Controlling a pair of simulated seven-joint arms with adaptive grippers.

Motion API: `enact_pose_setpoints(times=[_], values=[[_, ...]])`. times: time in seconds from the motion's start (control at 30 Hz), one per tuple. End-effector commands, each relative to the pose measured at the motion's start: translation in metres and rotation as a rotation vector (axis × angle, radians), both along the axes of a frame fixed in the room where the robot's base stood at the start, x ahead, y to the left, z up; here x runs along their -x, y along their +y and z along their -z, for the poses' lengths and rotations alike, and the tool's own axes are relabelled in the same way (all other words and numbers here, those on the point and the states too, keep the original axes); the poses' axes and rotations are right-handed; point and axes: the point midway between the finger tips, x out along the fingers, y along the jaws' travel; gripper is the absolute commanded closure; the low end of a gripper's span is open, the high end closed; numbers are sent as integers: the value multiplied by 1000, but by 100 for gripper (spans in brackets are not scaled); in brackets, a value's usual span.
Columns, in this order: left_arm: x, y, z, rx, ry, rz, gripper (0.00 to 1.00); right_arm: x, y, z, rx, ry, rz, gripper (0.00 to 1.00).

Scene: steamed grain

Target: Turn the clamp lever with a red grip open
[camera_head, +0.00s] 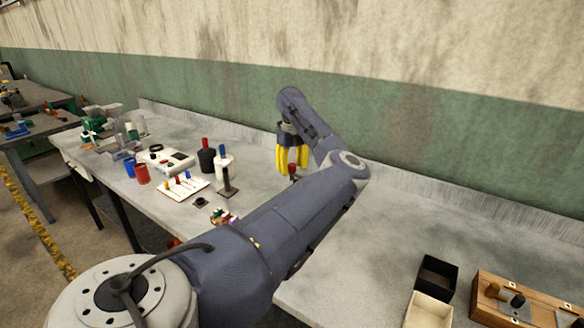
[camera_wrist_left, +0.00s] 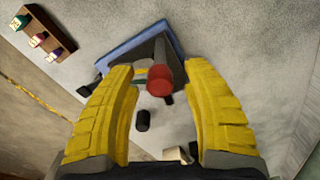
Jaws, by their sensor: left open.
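The clamp lever's red grip (camera_wrist_left: 160,80) shows in the left wrist view, in the gap between my left gripper's fingers. Its end faces the camera, and no contact with either finger is visible. Behind it is a grey block on a blue-edged base (camera_wrist_left: 172,30), partly hidden by the fingers. In the head view, my left gripper (camera_head: 292,168) points down over the table with its yellow fingers apart. A small red grip (camera_head: 293,167) shows at the fingertips there; the rest of the clamp is hidden behind my arm. My right gripper is not in view.
A white panel with coloured pegs (camera_head: 183,192), a dark post on a base (camera_head: 228,183) and several cups stand left of my arm. A black box (camera_head: 437,276), a cream box (camera_head: 428,311) and a wooden box (camera_head: 528,296) sit at the front right. The wall runs behind.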

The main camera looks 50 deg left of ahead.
Motion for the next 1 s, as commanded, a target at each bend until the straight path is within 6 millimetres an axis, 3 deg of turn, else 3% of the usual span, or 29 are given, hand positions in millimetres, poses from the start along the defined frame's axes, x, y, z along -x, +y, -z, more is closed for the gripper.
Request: enact_pose_setpoints(times=[0.13,0.57,1.0], values=[[0,0,0,0,0,0,50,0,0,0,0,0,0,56],[0,0,0,0,0,0,100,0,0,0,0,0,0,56],[0,0,0,0,0,-53,100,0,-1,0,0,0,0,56]])
